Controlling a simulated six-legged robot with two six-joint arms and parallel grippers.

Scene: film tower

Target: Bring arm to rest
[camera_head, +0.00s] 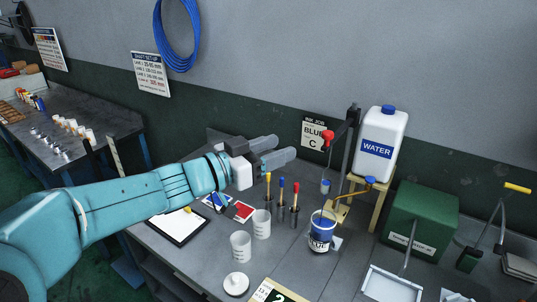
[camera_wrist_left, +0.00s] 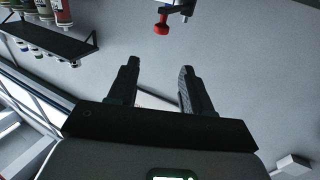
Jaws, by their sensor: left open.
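My left arm (camera_head: 110,207) is teal and reaches in from the left of the head view, above the workbench. My left gripper (camera_head: 285,150) is held over the back of the bench, pointing right. In the left wrist view its two dark fingers (camera_wrist_left: 157,85) stand apart with nothing between them. A red knob (camera_wrist_left: 161,26) shows beyond the fingers, apart from them. My right gripper is not in either view.
A water jug (camera_head: 382,145) sits on a wooden stand beside a post with a red knob (camera_head: 328,138).

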